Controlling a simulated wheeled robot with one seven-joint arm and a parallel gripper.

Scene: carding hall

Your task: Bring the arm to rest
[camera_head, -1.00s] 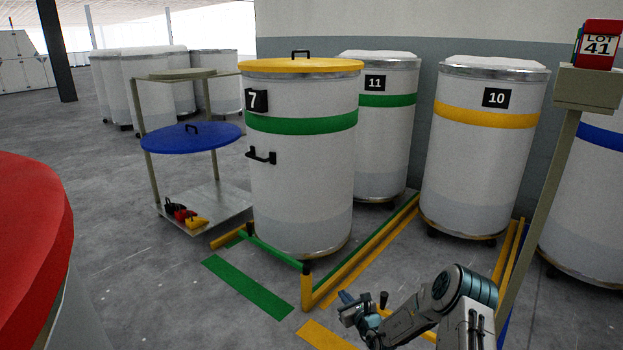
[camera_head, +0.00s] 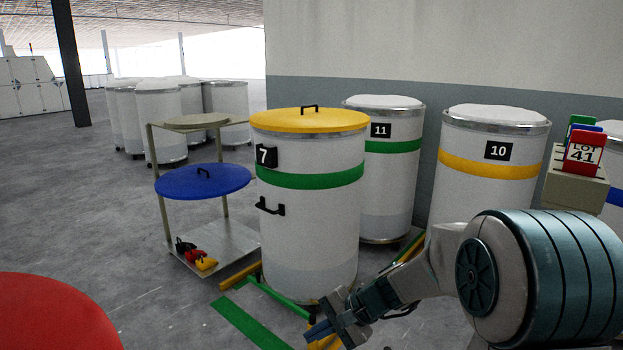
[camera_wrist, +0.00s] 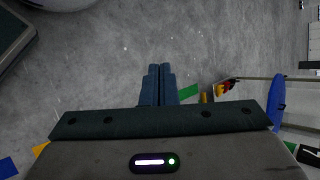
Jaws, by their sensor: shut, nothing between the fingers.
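My gripper (camera_head: 318,331) is at the lower middle of the head view, in front of can 7 (camera_head: 305,235), low over the floor. Its fingers point down and to the left. In the wrist view the two blue fingers (camera_wrist: 158,84) lie together, shut and empty, with grey floor beyond them. My arm comes in from the lower right of the head view and hides part of the floor and the base of can 10 (camera_head: 490,165).
Can 7 has a yellow lid (camera_head: 310,120) and a green band. Can 11 (camera_head: 388,200) stands behind it. A rack with a blue lid (camera_head: 205,184) stands left. A red round top (camera_head: 50,315) is at lower left. A post with lot cards (camera_head: 585,155) is at right.

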